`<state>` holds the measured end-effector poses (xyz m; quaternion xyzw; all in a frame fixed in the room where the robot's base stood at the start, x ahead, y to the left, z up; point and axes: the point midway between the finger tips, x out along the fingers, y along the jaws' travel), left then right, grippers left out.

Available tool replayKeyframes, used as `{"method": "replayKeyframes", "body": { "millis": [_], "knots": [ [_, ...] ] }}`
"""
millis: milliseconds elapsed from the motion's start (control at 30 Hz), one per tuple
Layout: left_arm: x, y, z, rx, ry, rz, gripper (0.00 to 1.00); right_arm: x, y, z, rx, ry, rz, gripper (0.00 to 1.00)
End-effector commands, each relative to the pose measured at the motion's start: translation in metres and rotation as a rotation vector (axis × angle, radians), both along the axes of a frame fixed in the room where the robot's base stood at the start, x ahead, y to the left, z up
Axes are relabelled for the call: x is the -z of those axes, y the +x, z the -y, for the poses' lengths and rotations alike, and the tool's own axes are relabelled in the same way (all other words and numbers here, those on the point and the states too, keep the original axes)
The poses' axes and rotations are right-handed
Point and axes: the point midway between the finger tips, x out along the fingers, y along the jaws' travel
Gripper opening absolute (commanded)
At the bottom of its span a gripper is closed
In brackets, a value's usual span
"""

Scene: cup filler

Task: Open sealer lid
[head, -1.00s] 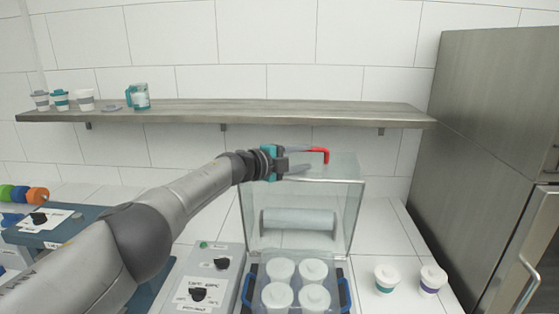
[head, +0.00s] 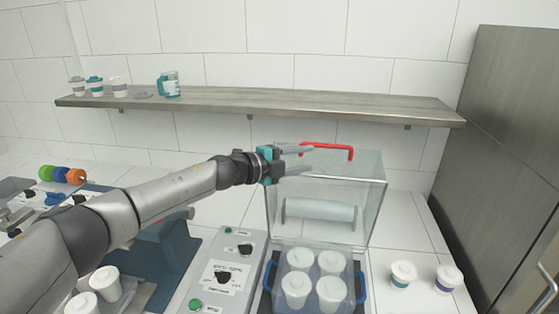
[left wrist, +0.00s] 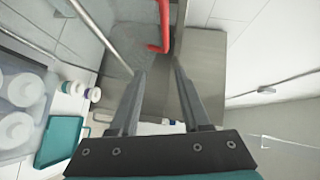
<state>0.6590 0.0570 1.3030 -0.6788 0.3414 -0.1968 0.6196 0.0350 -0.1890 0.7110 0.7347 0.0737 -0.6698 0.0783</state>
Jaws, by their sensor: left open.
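The sealer (head: 233,275) has a clear lid (head: 372,205) that stands raised, upright, at the back of its cup tray. A red handle (head: 335,145) sits at the lid's top edge. My left gripper (head: 304,158) is open at the handle's left end. In the left wrist view the red handle (left wrist: 165,28) lies ahead of the two spread fingers (left wrist: 160,75), apart from both fingertips, with nothing held between them. My right gripper is not in view.
Several white cups (head: 300,260) sit in the tray below the lid. Two lidded cups (head: 402,275) stand to its right on the white counter. A wooden shelf (head: 300,104) with cups runs behind. A grey cabinet (head: 495,130) bounds the right.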

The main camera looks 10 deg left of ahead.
Motion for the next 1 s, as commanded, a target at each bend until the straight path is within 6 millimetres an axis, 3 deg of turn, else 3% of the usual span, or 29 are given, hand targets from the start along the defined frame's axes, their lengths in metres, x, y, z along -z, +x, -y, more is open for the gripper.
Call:
{"method": "replayKeyframes", "body": {
  "millis": [467, 900, 1000],
  "knots": [
    [-0.008, -0.041, -0.042, -0.001, 0.000, -0.003, 0.47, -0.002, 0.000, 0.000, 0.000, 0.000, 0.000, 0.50],
    [-0.010, -0.047, -0.048, 0.000, 0.000, -0.003, 0.47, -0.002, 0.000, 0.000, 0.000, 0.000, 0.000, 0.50],
    [-0.010, -0.047, -0.047, 0.005, 0.007, 0.005, 0.38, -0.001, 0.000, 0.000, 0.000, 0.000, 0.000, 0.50]
  ]
}}
